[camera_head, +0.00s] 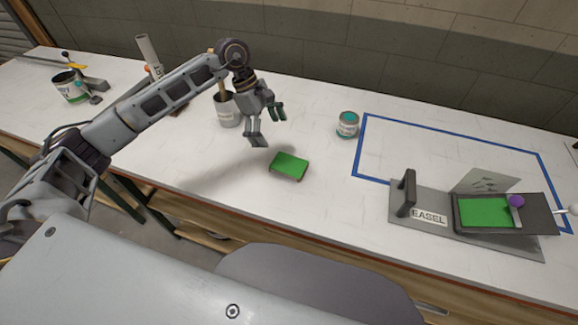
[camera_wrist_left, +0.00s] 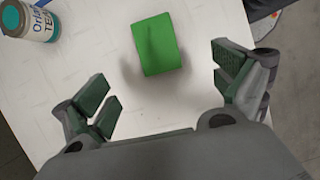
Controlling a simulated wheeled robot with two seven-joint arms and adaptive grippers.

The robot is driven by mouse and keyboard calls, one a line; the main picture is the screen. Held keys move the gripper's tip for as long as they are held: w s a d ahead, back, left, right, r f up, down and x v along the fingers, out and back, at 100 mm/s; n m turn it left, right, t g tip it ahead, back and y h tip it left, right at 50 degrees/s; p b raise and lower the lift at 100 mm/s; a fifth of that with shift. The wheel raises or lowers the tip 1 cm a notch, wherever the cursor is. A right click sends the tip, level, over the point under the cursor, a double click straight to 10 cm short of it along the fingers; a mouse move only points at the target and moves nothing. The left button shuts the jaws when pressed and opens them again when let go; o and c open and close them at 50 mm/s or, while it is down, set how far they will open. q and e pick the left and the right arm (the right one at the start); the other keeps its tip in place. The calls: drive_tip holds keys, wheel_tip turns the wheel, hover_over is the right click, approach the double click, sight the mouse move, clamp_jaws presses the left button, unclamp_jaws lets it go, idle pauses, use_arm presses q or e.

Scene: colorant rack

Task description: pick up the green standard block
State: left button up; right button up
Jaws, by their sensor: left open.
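My left gripper (camera_head: 267,124) is open and empty, above the table and up and to the left of the block in the head view. Its two spread fingers also show in the left wrist view (camera_wrist_left: 165,92), not touching the block. My right gripper is not in view.
A teal paint can (camera_head: 347,125) stands right of the gripper, beside a blue taped outline (camera_head: 357,150). A grey cup (camera_head: 228,110) stands behind the left arm. A can (camera_head: 70,86) is far left. Table around the block is clear.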

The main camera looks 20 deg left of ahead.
use_arm(q)
approach(289, 164)
drive_tip(key=shift+s+d+f+p, duration=0.15)
drive_tip(key=shift+s+f+p, duration=0.1)
drive_tip(key=shift+f, duration=0.35)
drive_tip(key=shift+s+d+f+p, duration=0.15)
drive_tip(key=shift+f+p, duration=0.05)
drive_tip(key=shift+f, duration=0.45)
drive_tip(key=shift+d+f, duration=0.25)
drive_tip(key=shift+f, duration=0.4)
drive_tip(key=shift+d+f, duration=0.25)
drive_tip(key=shift+f, duration=0.15)
drive_tip(key=x, duration=0.1)
drive_tip(key=p+x, duration=0.1)
drive_tip(key=x, duration=0.1)
drive_tip(key=shift+w+d+f, duration=0.2)
drive_tip(key=shift+d+f, duration=0.1)
drive_tip(key=shift+f, duration=0.25)
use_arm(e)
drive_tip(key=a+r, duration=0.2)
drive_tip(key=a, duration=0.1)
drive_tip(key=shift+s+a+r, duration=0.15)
